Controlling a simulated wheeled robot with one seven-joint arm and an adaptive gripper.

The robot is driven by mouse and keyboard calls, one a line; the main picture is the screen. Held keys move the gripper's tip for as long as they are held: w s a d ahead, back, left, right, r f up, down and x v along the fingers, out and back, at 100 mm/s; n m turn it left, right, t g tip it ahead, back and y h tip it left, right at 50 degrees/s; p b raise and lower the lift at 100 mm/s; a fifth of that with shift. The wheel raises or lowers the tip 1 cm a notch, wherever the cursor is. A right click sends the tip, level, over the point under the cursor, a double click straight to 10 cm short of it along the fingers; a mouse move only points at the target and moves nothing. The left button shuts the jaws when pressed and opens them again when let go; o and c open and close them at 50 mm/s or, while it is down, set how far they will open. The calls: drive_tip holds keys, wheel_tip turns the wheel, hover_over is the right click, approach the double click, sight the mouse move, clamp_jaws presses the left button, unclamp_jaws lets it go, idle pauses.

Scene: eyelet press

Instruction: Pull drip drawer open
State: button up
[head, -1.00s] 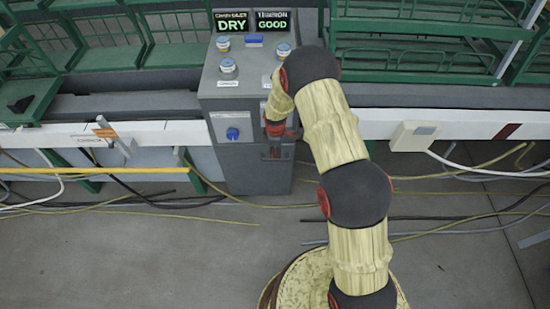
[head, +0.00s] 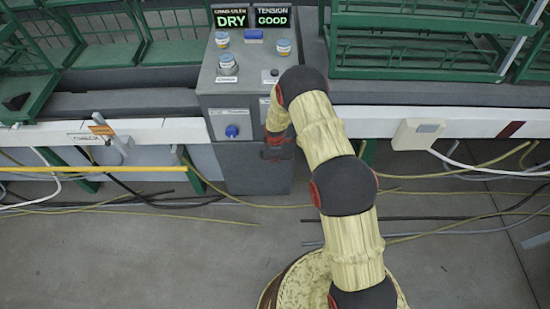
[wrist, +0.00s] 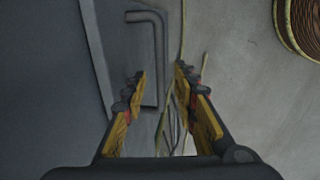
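The grey press cabinet (head: 228,172) stands at the bench in the head view. Its lower front, where the drip drawer appears to be, is partly hidden by my gripper (head: 276,150). In the wrist view a dark bar handle (wrist: 159,55), bent at its end, stands off a grey panel (wrist: 118,50). My gripper (wrist: 162,78) is open, with its yellow-padded fingers apart. The handle's lower part shows between the two fingertips in the picture. I cannot tell whether either finger touches it. No opening shows at the drawer.
A blue knob (head: 232,131) is on the cabinet front left of my gripper. A yellow rail (head: 95,169) runs at the left. Several cables (head: 440,205) lie on the floor around the cabinet. The floor in front is otherwise clear.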

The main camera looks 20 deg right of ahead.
drive_tip(key=shift+w+f, duration=0.1)
drive_tip(key=shift+f, duration=0.4)
drive_tip(key=c, duration=0.3)
drive_tip(key=c, duration=0.4)
clamp_jaws()
